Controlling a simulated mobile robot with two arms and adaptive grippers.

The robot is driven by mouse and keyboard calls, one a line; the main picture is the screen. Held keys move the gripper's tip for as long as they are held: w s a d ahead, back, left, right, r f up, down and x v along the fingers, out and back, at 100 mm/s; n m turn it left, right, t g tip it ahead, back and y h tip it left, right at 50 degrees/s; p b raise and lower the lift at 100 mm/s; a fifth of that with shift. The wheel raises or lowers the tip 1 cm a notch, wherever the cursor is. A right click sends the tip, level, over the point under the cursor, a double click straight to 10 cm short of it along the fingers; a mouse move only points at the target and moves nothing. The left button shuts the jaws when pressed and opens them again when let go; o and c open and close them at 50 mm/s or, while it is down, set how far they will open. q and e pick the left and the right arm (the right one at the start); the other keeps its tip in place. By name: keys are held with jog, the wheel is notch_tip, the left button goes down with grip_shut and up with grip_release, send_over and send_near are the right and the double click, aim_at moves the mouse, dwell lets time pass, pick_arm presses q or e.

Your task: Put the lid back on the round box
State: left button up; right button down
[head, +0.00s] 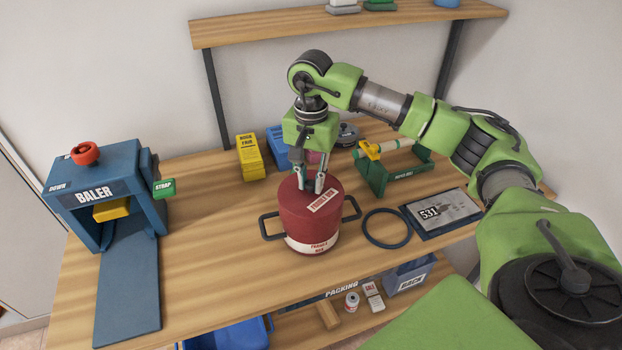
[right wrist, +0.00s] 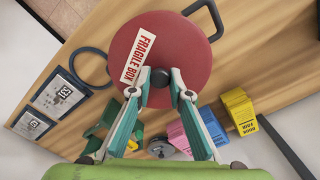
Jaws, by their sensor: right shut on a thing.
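The round box (head: 312,245) stands on the wooden table with a dark handle loop at each side and a pale band near its base. Its red lid (head: 294,196) is at the top of the box, level, with a "FRAGILE BOX" label; I cannot tell whether it is fully seated. The lid fills the upper middle of the right wrist view (right wrist: 185,45). My right gripper (head: 313,188) points down from above and is shut on the lid's dark knob (right wrist: 160,78). My left gripper is not in view.
A blue baler (head: 105,185) stands at the left. A yellow booklet stack (head: 250,158) and blue item (head: 278,140) are behind the box. A green stand (head: 390,170), dark ring (head: 388,228) and "531" plate (head: 440,212) lie right. Table left of the box is clear.

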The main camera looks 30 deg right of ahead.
dwell(0.6)
dwell(0.3)
jog(key=c, duration=1.8)
grip_release()
jog(key=o, duration=0.5)
jog(key=shift+r, duration=0.15)
jog(key=shift+r+p, duration=1.95)
jog(key=shift+r, duration=1.4)
